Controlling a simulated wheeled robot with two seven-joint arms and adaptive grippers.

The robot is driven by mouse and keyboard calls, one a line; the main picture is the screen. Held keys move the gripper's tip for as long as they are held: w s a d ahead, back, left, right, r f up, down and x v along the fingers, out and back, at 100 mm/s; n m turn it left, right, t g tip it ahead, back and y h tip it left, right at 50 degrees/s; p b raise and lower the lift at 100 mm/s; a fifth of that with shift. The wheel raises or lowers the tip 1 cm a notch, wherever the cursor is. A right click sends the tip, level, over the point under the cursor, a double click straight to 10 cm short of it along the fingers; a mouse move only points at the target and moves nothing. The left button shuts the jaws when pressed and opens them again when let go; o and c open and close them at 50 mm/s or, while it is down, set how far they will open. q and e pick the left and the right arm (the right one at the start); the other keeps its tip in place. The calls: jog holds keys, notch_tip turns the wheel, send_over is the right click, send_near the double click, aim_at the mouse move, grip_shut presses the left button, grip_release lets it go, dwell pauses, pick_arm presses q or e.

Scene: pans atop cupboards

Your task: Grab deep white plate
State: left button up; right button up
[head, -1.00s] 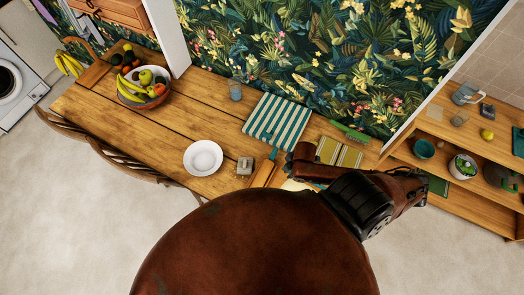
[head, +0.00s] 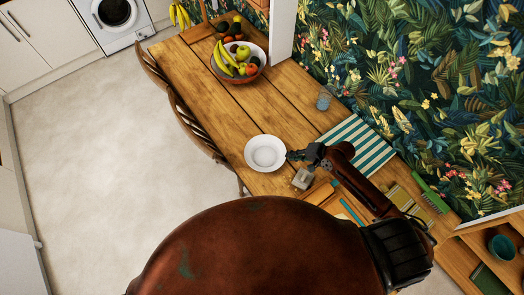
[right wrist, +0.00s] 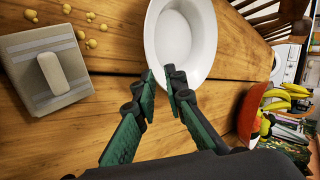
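The deep white plate (head: 265,153) lies on the wooden table near its front edge. It also shows in the right wrist view (right wrist: 178,35), at the top middle. My right gripper (head: 291,155) is just right of the plate's rim in the head view. In the right wrist view its two green-padded fingers (right wrist: 162,80) are apart, with a narrow gap and nothing held. The fingertips are at the plate's near rim; I cannot tell whether they touch it. My left gripper is not in view.
A grey block-like holder (head: 303,178) stands close to the gripper, with small yellowish bits (right wrist: 80,28) near it. A fruit bowl (head: 239,62) sits at the table's far end. A striped cloth (head: 358,144) lies right. Chairs (head: 195,125) line the front edge.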

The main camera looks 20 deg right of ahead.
aim_at(282, 159)
jog(key=shift+a+f, duration=0.3)
jog(key=shift+a, duration=0.05)
jog(key=shift+s+x, duration=0.2)
jog(key=shift+x, duration=0.95)
jog(key=x, duration=0.3)
jog(key=shift+f, duration=0.35)
jog(key=shift+w+a+f, duration=0.2)
jog(key=shift+a+f, duration=0.05)
jog(key=shift+f, duration=0.05)
jog(key=shift+a+f, duration=0.1)
jog(key=shift+f, duration=0.05)
grip_shut()
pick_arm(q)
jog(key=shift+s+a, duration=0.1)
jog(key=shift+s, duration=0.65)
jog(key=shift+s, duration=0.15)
pick_arm(e)
jog(key=shift+w, duration=0.1)
